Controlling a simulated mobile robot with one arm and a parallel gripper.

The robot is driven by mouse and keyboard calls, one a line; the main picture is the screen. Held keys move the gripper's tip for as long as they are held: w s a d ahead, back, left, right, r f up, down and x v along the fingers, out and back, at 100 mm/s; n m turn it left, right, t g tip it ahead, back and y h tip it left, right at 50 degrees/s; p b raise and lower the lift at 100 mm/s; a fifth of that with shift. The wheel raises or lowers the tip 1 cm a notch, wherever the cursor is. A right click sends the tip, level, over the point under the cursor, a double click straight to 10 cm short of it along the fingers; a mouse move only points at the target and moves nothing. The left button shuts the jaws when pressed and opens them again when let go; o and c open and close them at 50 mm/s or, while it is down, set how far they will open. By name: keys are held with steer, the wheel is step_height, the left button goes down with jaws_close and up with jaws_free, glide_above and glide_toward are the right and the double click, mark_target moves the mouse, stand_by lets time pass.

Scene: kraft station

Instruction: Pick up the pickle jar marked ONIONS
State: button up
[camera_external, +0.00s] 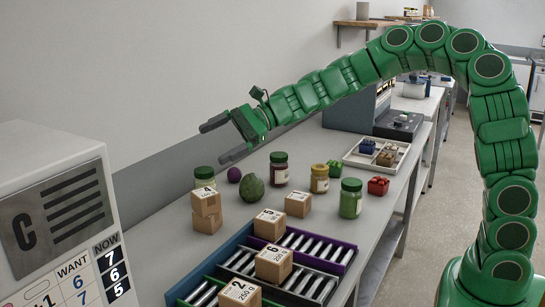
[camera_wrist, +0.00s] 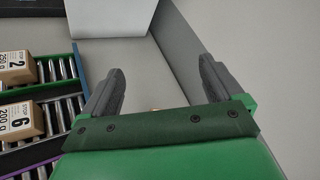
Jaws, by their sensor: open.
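Several jars stand on the grey bench in the external view: a dark red jar (camera_external: 279,170), a yellowish jar (camera_external: 320,180), a green jar (camera_external: 351,200) and a green-lidded jar (camera_external: 204,177) partly hidden behind stacked boxes. Their labels are too small to read, so I cannot tell which is marked ONIONS. My gripper (camera_external: 214,144) is open and empty, above the back of the bench, left of the dark red jar and apart from it. In the wrist view my gripper (camera_wrist: 160,66) has nothing between its fingers, and no jar can be made out clearly.
A green avocado-like item (camera_external: 252,187) and a purple ball (camera_external: 234,174) sit among the jars. Stacked cartons (camera_external: 206,211) and roller lanes (camera_external: 322,252) with boxes lie in front. A white tray (camera_external: 353,157) stands farther back. The wall (camera_external: 150,90) is close behind my gripper.

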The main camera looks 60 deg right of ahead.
steer(key=w+d+f+m+t+h, duration=0.2)
steer(key=w+d+f+m+t, duration=0.1)
steer(key=w+d+f+m, duration=0.4)
steer(key=m+h, duration=0.3)
steer(key=m, duration=0.2)
glide_toward(198, 174)
steer(key=shift+t, duration=0.3)
steer(key=w+f, duration=0.1)
steer(key=w+d+f, duration=0.1)
steer(key=w, duration=0.1)
steer(key=shift+w+f, duration=0.15)
steer(key=shift+f, duration=0.1)
steer(key=shift+x, duration=3.8)
steer(key=shift+c, duration=0.2)
steer(key=c, duration=1.4)
